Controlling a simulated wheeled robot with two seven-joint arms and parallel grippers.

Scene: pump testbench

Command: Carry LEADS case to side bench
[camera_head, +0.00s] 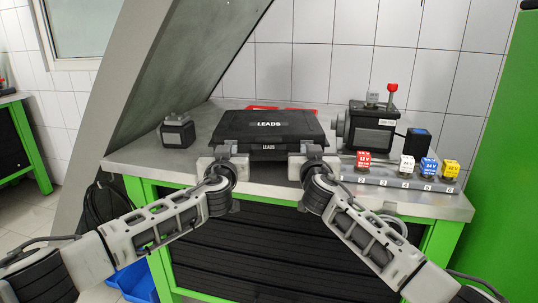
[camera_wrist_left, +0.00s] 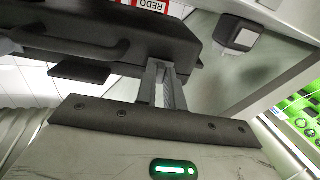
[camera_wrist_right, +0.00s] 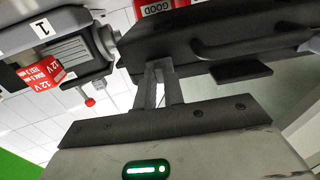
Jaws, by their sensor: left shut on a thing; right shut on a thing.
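The black LEADS case (camera_head: 268,124) is in the middle of the metal-topped bench in the head view, its lid shut and its label facing up. My left gripper (camera_head: 223,158) is at the case's front left and my right gripper (camera_head: 307,157) at its front right. In the left wrist view, the left fingers (camera_wrist_left: 163,85) are closed on the case (camera_wrist_left: 120,35) edge, beside its handle. In the right wrist view, the right fingers (camera_wrist_right: 158,83) are closed on the case (camera_wrist_right: 210,50) edge. I cannot tell whether the case touches the bench.
A pump motor (camera_head: 372,125) and a rack with colored 12 V and 24 V blocks (camera_head: 407,180) stand on the right of the bench (camera_head: 440,207). A small black device (camera_head: 177,133) stands on the left. A slanted grey panel (camera_head: 165,60) rises behind. Another green-framed bench (camera_head: 36,150) is far left.

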